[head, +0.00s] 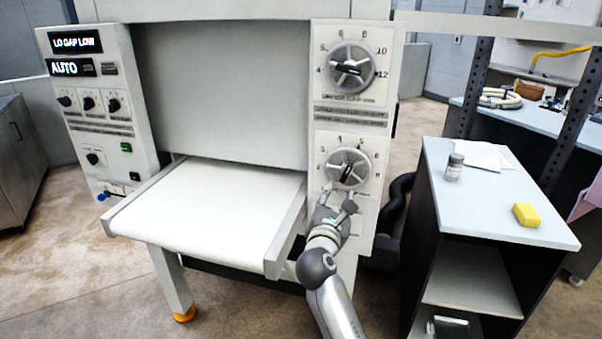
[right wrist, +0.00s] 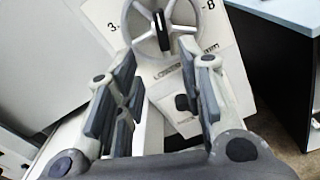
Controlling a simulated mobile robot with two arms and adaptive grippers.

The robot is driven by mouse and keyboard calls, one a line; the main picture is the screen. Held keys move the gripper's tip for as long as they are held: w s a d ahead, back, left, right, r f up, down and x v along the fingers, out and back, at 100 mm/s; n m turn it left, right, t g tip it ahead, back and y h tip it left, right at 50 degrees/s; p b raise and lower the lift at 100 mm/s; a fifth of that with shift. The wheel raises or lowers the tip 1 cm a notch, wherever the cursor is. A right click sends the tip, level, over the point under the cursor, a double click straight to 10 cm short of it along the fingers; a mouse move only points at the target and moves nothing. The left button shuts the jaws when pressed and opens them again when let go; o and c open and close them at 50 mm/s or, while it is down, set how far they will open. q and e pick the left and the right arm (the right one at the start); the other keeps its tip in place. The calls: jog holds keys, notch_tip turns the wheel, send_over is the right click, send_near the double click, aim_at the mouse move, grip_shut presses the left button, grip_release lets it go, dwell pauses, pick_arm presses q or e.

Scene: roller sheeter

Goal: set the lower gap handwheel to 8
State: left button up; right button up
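The lower gap handwheel (head: 335,163) is a grey spoked wheel with a black bar across its hub, on the white right-hand panel below a similar upper handwheel (head: 351,52). Numbers ring its dial; the bar stands nearly upright, slightly tilted. In the right wrist view the lower handwheel (right wrist: 140,22) is at the top, cut by the frame, with 3 to its left and 8 to its right. My right gripper (head: 337,198) is just below the wheel; its fingers (right wrist: 162,78) are spread with nothing between them, apparently short of the wheel. My left gripper is out of view.
A display (head: 75,42) at left reads "LO GAP LOW", with "AUTO" below. The white sheeter bed (head: 215,205) lies left of my right arm. A side table (head: 490,205) at right holds a small jar (head: 454,167) and a yellow block (head: 526,214).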

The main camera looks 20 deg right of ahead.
aim_at(345, 175)
jog(key=x, duration=0.4)
jog(key=p+x, duration=0.1)
jog(key=x, duration=0.1)
jog(key=shift+s+d+r, duration=0.25)
jog(key=shift+d, duration=0.05)
jog(key=shift+x, duration=2.6)
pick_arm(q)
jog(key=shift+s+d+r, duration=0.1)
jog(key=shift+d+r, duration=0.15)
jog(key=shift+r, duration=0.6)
pick_arm(e)
jog(key=shift+a+f, duration=0.1)
grip_shut()
